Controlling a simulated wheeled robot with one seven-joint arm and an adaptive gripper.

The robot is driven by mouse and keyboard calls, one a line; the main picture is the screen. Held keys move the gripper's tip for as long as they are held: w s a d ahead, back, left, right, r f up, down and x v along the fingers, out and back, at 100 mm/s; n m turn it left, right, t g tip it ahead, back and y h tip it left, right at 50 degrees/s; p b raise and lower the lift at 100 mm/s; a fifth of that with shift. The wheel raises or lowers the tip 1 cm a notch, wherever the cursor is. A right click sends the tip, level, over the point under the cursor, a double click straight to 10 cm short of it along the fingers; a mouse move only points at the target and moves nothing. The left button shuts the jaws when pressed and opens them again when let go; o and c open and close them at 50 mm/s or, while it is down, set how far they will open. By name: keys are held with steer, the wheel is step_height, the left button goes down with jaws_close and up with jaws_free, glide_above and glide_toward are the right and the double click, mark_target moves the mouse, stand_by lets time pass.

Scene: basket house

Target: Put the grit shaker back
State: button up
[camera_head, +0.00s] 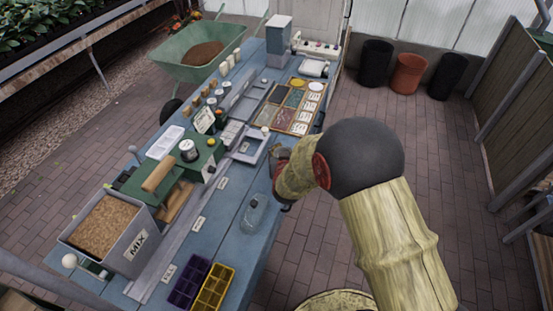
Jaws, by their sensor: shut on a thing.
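My gripper (281,172) is at the right edge of the blue bench (222,249), beside a grey tray frame (252,146), mostly hidden behind my own arm. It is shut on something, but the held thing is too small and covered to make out. I cannot pick out the grit shaker with certainty. A round jar with a pale metal top (188,150) stands on the green unit at the bench's left. A clear bottle (254,213) stands on the bench, in front of my gripper and apart from it.
A grey bin marked MIX (138,247) stands front left. Purple (188,285) and yellow (213,290) cell trays lie at the front edge. Sectioned trays of coloured grains (291,103) lie farther back. A green wheelbarrow (185,62) stands behind.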

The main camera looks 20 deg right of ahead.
steer(key=w+f+b, duration=0.2)
steer(key=w+f, duration=0.4)
steer(key=shift+w+a+f, duration=0.15)
steer(key=shift+w+f, duration=0.1)
steer(key=shift+w, duration=0.05)
step_height(320, 180, down, 3)
steer(key=shift+w+f+b, duration=0.1)
steer(key=shift+f+b, duration=0.1)
steer(key=shift+b, duration=0.45)
steer(key=shift+r, duration=0.1)
steer(key=o, duration=0.9)
steer(key=shift+f, duration=0.25)
steer(key=o, duration=0.6)
steer(key=shift+o, duration=0.3)
steer(key=shift+r, duration=0.1)
